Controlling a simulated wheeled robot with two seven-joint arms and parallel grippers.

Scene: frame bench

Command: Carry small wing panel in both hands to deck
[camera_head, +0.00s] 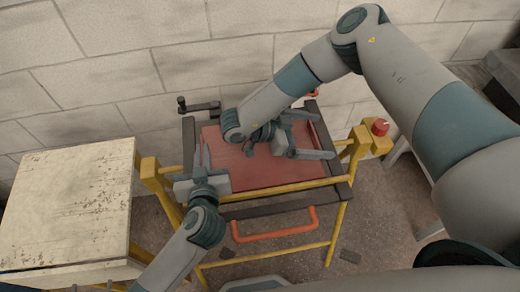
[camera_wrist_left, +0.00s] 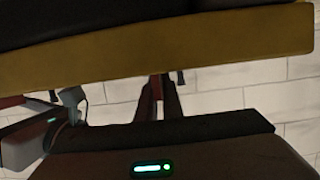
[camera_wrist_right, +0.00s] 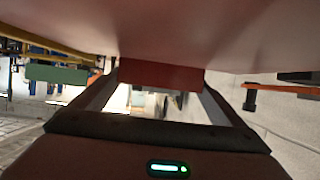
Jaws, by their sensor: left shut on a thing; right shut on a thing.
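The small wing panel, a flat dull-red sheet (camera_head: 270,174), lies within the outline of a yellow-legged frame with dark rails (camera_head: 270,208). My left gripper (camera_head: 202,153) is at the panel's left edge, shut on it; in the left wrist view its fingers (camera_wrist_left: 160,95) are close together. My right gripper (camera_head: 312,135) reaches over the panel towards its right edge and is shut on it. In the right wrist view the panel's pale red face (camera_wrist_right: 200,35) fills the top, with a dark red block (camera_wrist_right: 160,75) between the fingers. I cannot tell which surface is the deck.
A scuffed cream-topped table (camera_head: 70,205) stands at the left. A red button (camera_head: 381,127) tops a yellow post at the right. An orange handle (camera_head: 275,225) is on the frame's front and a dark crank (camera_head: 200,106) at its back left. A block wall stands behind.

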